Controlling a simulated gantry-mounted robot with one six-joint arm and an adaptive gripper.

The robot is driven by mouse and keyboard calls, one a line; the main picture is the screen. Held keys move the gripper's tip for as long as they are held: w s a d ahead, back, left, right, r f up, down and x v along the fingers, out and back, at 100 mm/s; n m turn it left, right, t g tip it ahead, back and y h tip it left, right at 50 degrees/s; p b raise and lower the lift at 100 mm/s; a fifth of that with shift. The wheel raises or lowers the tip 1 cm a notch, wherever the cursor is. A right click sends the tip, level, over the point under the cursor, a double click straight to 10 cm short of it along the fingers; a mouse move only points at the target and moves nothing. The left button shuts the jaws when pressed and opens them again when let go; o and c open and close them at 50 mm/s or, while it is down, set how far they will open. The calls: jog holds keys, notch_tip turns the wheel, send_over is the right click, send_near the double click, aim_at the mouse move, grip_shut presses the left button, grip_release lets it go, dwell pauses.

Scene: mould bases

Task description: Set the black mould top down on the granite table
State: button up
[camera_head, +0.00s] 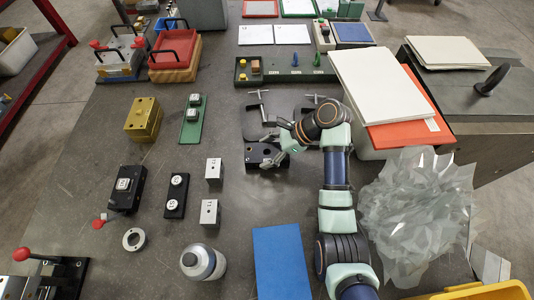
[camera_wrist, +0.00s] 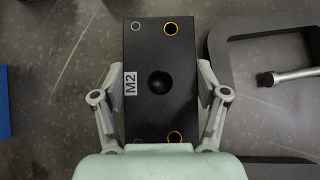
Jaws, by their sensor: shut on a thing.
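The black mould top (camera_wrist: 158,50) is a dark rectangular block with a white M2 label, a round central recess and orange-rimmed holes in the wrist view. My gripper (camera_wrist: 160,75) has one finger on each long side of it and is shut on it. In the head view the black block (camera_head: 262,152) is at the centre, partly covered by my gripper (camera_head: 279,158). The dark granite table (camera_head: 100,140) spreads below it. I cannot tell whether the block's underside touches the table or is just above it.
A dark U-shaped clamp plate (camera_head: 256,124) lies just behind the block. Two silver blocks (camera_head: 209,211) stand nearer the front, with a black two-button plate (camera_head: 176,196) to their left. A blue mat (camera_head: 280,260) is at the front. Bare table lies left of the block.

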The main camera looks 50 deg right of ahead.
aim_at(266, 155)
notch_tip(266, 155, up, 20)
jog(key=p, duration=1.3)
jog(key=shift+a+r, duration=0.1)
jog(key=s+a+n+g+p, duration=0.1)
jog(key=s+a+n+p, duration=0.1)
jog(key=a+p, duration=1.8)
jog(key=s+a+r, duration=0.1)
jog(key=a, duration=0.7)
jog(key=shift+s+a+y, duration=0.2)
jog(key=shift+y, duration=0.2)
jog(key=shift+d, duration=0.1)
